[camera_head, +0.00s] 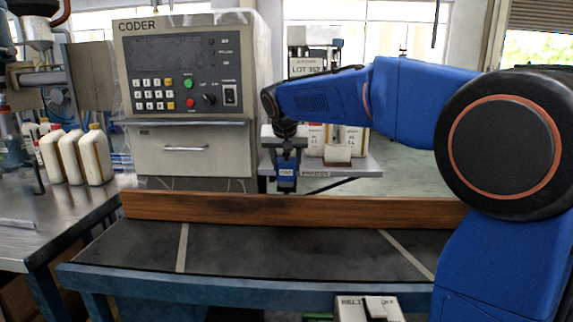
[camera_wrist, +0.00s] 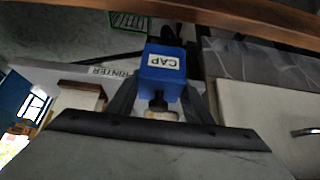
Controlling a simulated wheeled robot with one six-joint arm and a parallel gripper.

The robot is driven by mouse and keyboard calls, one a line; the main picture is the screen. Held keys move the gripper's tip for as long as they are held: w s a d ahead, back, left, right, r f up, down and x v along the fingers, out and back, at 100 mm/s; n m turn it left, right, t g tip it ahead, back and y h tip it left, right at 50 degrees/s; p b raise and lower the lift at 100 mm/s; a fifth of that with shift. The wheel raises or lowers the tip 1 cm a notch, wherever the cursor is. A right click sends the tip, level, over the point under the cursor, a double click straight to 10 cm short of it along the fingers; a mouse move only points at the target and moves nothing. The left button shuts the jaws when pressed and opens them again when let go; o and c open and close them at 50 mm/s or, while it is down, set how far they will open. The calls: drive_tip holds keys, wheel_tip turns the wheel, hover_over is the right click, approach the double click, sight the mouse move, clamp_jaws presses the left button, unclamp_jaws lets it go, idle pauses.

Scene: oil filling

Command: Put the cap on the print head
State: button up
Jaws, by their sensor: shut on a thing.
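In the wrist view, the cap (camera_wrist: 162,68) carries a white label reading CAP and sits between the two dark fingers of my gripper (camera_wrist: 158,92). A dark part shows just beyond the cap in the wrist view; I cannot tell whether it is the print head or whether the cap touches it. A printer label (camera_wrist: 117,70) shows beside the cap.
The coder cabinet (camera_head: 190,90) stands left of my gripper. A wooden rail (camera_head: 230,210) runs along the dark conveyor (camera_head: 270,250). Several white bottles (camera_head: 95,155) stand on the left bench. A shelf (camera_head: 355,168) with cartons is behind my gripper. The conveyor top is clear.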

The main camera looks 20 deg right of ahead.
drive_tip(key=shift+f, duration=0.1)
idle(0.6)
drive_tip(key=o, duration=1.1)
drive_tip(key=v, duration=1.7)
drive_tip(key=shift+s, duration=0.15)
drive_tip(key=shift+s+a, duration=0.1)
